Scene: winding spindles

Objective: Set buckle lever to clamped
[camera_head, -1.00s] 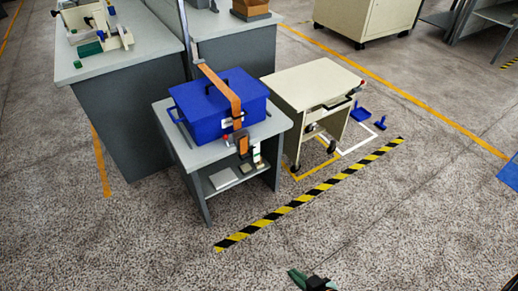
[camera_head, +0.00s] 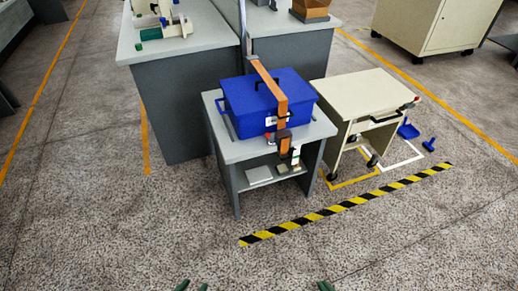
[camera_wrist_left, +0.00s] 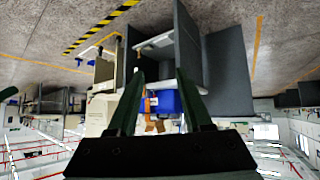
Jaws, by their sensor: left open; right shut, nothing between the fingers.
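A blue box (camera_head: 262,105) with a dark handle sits on a small grey table. An orange strap (camera_head: 272,85) runs over it and down its front. The buckle (camera_head: 284,138) is at the front, by the table edge; a small red part (camera_head: 268,135) is beside it. The buckle lever's position is too small to tell. My left gripper (camera_head: 192,287) is open and empty at the bottom edge, far from the box. In the upside-down left wrist view, its green fingers (camera_wrist_left: 159,85) stand apart, with the blue box (camera_wrist_left: 166,101) beyond. My right gripper (camera_head: 326,286) barely shows, shut and empty.
The grey table (camera_head: 232,150) has a lower shelf with small items. A cream cart (camera_head: 365,95) stands to its right, a larger grey bench (camera_head: 180,95) behind left. A yellow-black floor stripe (camera_head: 345,206) crosses in front. The floor before the table is clear.

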